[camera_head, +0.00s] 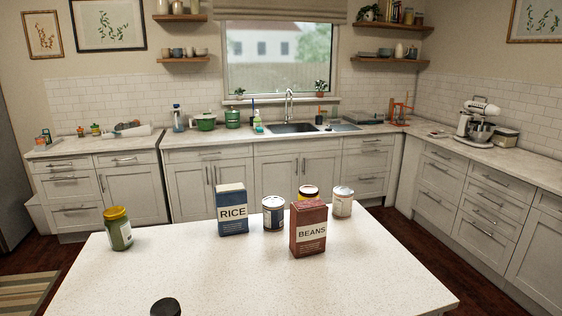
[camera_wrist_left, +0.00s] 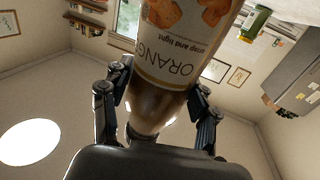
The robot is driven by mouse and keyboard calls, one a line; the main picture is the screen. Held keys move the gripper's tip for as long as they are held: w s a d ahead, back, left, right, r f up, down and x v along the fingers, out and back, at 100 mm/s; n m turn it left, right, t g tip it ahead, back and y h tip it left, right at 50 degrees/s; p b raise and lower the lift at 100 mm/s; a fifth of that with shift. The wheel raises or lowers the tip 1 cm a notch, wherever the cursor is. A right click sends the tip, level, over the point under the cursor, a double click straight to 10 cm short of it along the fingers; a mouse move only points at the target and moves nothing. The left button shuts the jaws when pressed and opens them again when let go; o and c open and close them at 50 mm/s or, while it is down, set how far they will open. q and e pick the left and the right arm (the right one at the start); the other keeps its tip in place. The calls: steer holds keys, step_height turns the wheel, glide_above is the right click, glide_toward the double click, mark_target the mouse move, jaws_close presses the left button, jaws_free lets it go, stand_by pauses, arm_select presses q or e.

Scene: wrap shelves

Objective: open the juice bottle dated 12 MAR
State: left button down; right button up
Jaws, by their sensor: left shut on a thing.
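A bottle with a white label (camera_wrist_left: 178,38) showing orange fruit and the letters "ORANG" fills the top middle of the left wrist view, which is upside down. Its brown, translucent shoulder narrows toward the palm of my left gripper (camera_wrist_left: 163,88). The gripper's two fingers lie on either side of the bottle, shut on it. The bottle's cap end is not clear against the dark palm, and no date shows on its visible side. Neither gripper shows in the head view. A dark round top (camera_head: 165,307) is cut off at that view's bottom edge; I cannot tell what it belongs to.
The front middle is clear.

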arm_select(q)
step_height(320, 180, down, 7)
steer(key=b, duration=0.5)
steer(key=shift+w+r+b, duration=0.1)
steer(key=shift+r+b, duration=0.05)
steer(key=shift+b, duration=0.2)
steer(key=shift+d, duration=0.1)
